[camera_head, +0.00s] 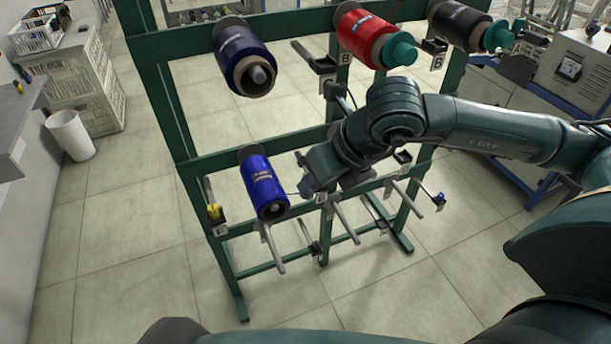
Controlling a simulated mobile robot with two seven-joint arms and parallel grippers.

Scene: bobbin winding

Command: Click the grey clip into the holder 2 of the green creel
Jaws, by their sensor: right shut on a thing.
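The green creel (188,128) stands in front of me, with bobbins on its pegs and small black holders along its rails. My right arm reaches in from the right, and its gripper (303,188) is at the lower rail, just right of the lower blue bobbin (264,188). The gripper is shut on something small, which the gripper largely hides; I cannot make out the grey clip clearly. Black holders show at the upper rail (323,66), at the right upright (403,157) and low down (315,249). I cannot read which is holder 2. My left gripper is out of view.
A dark blue bobbin (244,62), a red bobbin (364,36) and a black bobbin (460,24) sit on the upper rail. Bare pegs (272,249) stick out below. A yellow clip (215,212) sits at the left. A white bin (70,135) stands far left.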

